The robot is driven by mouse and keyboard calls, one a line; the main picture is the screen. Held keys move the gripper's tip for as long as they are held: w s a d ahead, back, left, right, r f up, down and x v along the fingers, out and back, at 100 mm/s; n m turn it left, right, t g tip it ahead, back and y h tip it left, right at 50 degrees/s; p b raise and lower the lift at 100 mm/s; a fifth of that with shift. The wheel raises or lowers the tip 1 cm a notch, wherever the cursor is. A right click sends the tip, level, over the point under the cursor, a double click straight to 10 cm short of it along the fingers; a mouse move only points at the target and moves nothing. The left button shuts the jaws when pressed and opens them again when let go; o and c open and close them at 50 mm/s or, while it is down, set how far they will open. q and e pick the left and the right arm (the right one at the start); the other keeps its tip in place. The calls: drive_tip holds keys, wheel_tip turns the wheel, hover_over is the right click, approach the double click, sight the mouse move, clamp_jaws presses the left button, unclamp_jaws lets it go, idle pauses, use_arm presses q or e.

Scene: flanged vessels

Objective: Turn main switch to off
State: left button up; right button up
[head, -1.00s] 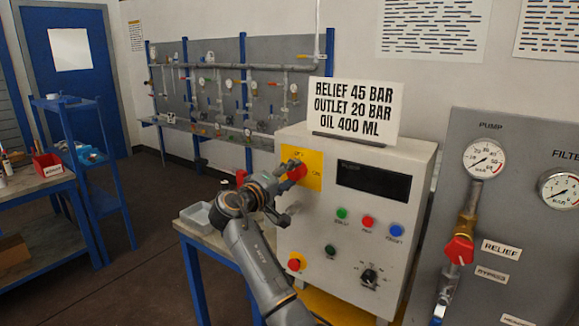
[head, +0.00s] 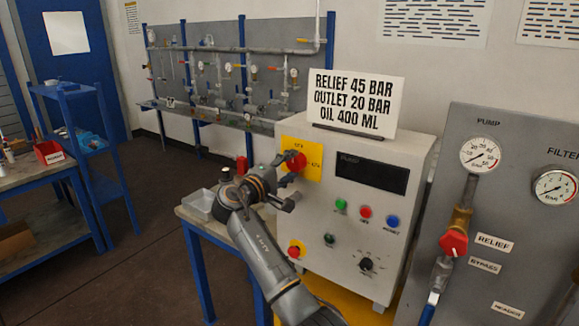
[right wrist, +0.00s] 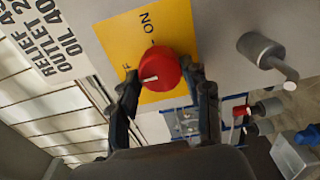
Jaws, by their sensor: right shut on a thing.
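The main switch is a round red knob (head: 296,161) on a yellow plate (head: 317,148) at the upper left of the grey control box. In the right wrist view, the knob (right wrist: 163,66) sits between the two fingers of my right gripper (right wrist: 166,92), which is shut on it. A white mark on the knob points left, toward the partly hidden OFF lettering. ON shows at the top of the plate there. In the head view, my right gripper (head: 284,182) reaches the knob from the lower left. My left gripper is out of view.
The box also carries a dark display (head: 371,173), green, red and blue buttons, a lower red stop button (head: 296,250) and a black selector (head: 366,264). A sign (head: 353,103) stands on top. A gauge panel (head: 510,200) is at right. Open floor lies left.

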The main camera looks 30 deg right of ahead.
drive_tip(key=shift+r, duration=0.15)
drive_tip(key=o, duration=1)
drive_tip(key=shift+c, duration=0.2)
drive_tip(key=shift+o, duration=0.9)
drive_tip(key=v, duration=1.2)
